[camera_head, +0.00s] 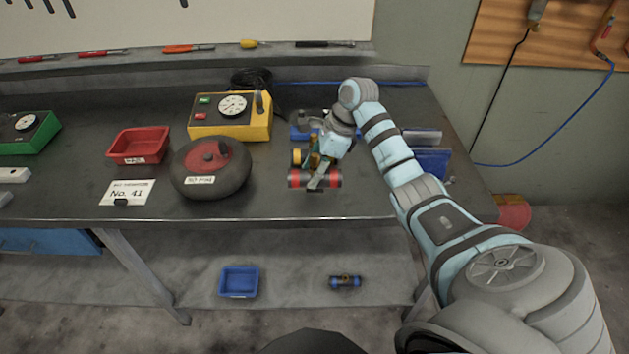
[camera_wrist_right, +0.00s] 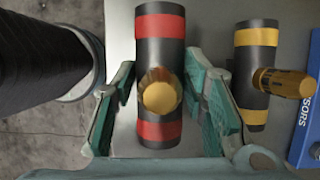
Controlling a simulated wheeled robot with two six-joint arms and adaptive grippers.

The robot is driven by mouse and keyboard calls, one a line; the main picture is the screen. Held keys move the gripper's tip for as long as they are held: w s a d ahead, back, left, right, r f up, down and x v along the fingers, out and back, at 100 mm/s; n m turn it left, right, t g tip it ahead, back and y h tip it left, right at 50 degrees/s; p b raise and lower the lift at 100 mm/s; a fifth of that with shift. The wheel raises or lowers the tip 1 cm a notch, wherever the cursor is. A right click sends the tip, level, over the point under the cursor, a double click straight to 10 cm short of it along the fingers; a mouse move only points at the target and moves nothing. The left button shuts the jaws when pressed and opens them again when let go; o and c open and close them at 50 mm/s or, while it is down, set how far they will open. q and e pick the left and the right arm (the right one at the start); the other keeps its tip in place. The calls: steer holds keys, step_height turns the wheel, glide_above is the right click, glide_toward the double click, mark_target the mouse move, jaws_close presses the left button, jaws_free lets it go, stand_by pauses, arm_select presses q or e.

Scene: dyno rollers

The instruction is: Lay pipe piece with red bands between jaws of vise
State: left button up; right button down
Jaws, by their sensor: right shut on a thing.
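The pipe piece with red bands (camera_head: 299,178) is a dark tube with a brass side stub, near the table's front edge. In the right wrist view the pipe piece (camera_wrist_right: 160,50) lies between the two green fingers of my right gripper (camera_wrist_right: 163,108). My right gripper (camera_head: 319,175) is shut on it from above; whether it touches the table is unclear. My left gripper is out of view.
A yellow-banded pipe piece (camera_wrist_right: 255,75) lies close beside the held one. A dark round weight (camera_head: 211,178) and a yellow gauge box (camera_head: 230,120) stand to the left. Bare table lies between weight and pipe.

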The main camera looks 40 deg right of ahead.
steer(key=f, duration=0.2)
steer(key=shift+s+a+f, duration=0.15)
steer(key=shift+s+f, duration=0.05)
steer(key=shift+f, duration=0.15)
steer(key=shift+w+f, duration=0.1)
steer(key=shift+f, duration=0.25)
steer(key=c, duration=1)
jaws_free()
steer(key=shift+r, duration=0.1)
steer(key=shift+o, duration=0.2)
steer(key=shift+r, duration=0.25)
steer(key=v, duration=1.2)
steer(key=shift+f, duration=0.1)
